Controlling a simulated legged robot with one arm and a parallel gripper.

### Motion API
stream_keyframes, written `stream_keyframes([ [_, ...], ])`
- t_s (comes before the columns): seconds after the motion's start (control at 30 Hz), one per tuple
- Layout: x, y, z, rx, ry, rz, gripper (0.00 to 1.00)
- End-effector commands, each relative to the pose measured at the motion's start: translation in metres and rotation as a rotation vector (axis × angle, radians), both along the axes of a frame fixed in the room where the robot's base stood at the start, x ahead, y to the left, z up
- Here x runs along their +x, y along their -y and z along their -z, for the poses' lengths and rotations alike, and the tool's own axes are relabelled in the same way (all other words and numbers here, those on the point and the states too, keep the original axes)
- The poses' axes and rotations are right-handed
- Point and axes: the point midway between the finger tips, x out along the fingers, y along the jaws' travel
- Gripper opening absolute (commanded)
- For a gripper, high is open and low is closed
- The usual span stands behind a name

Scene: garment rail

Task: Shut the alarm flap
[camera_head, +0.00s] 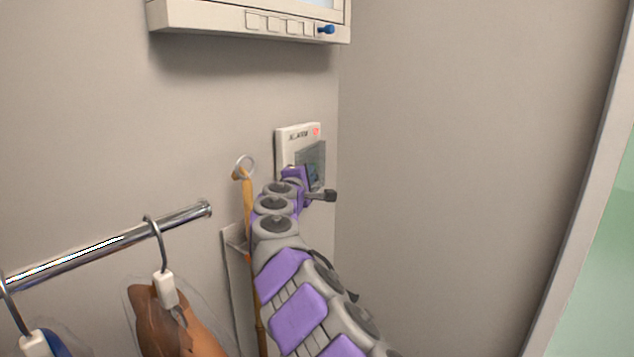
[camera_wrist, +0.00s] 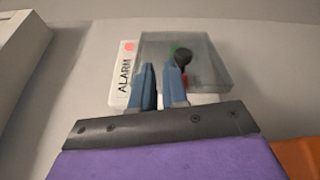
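The alarm box (camera_head: 297,133) is a cream panel on the wall with a red mark at its top right. It also shows in the wrist view as a white panel lettered ALARM (camera_wrist: 124,76). Its clear grey flap (camera_head: 313,155) stands out from the box's right part; the flap (camera_wrist: 205,62) also shows in the wrist view. A dark round knob (camera_wrist: 183,57) and green and red parts show at or behind the flap. My gripper (camera_wrist: 160,64) is at the box's lower front. Its two blue fingers are close together with nothing visible between them. Contact with the flap is unclear.
A cream monitor-like unit (camera_head: 235,22) juts from the wall above. A chrome rail (camera_head: 110,246) with hooks and hung garments is at the left. A yellow strap (camera_head: 248,205) hangs from a ring beside my arm. The right wall is bare.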

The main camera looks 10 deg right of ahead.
Motion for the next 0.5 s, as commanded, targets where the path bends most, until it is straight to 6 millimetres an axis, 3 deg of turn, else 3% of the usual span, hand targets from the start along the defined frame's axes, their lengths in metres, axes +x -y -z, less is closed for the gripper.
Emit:
stream_keyframes([
  [0.03, 0.011, 0.02, -0.01, -0.041, -0.021, -0.029, 0.08],
  [0.17, 0.036, 0.044, -0.023, -0.175, -0.055, -0.149, 0.0],
  [0.33, 0.065, 0.058, -0.03, -0.403, -0.063, -0.356, 0.0],
  [0.5, 0.076, 0.073, -0.029, -0.64, -0.029, -0.552, 0.0],
])
